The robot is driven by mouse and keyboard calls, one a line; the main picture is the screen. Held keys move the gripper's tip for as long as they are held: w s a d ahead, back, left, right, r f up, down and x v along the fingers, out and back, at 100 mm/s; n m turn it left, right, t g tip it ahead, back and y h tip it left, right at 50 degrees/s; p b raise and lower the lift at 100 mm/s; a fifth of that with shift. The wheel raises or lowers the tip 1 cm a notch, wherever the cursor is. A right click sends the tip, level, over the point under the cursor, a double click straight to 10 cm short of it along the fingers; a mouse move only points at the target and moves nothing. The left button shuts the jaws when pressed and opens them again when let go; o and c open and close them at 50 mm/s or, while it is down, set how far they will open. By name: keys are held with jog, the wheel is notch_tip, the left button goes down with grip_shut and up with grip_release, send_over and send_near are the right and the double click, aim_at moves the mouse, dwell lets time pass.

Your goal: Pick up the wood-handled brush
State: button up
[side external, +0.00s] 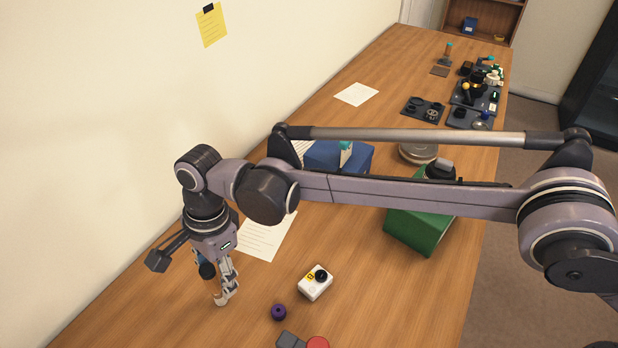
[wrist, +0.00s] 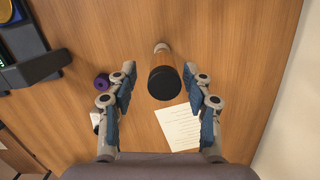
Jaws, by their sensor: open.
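The brush (wrist: 163,61) shows in the wrist view with a broad dark round end towards the camera, a brown wood-coloured part behind it and a pale far tip. It appears to stand on end. My gripper (wrist: 163,92) is open, with one blue-padded finger on each side of the brush and gaps between. In the side view my gripper (side external: 224,290) points down low over the left part of the table. A dark end (side external: 207,271), apparently of the brush, shows beside the fingers, which partly hide the rest.
A purple ring (side external: 278,312) and a white box with a black knob (side external: 313,285) lie right of my gripper on the table. A paper sheet (side external: 262,238) lies behind. A red disc (side external: 318,342) and grey block (side external: 289,340) are in front. A green box (side external: 415,228) stands further right.

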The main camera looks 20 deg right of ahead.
aim_at(216, 289)
jog(key=f, duration=0.2)
jog(key=a+f, duration=0.1)
jog(key=f, duration=0.2)
jog(key=shift+s, duration=0.15)
grip_shut()
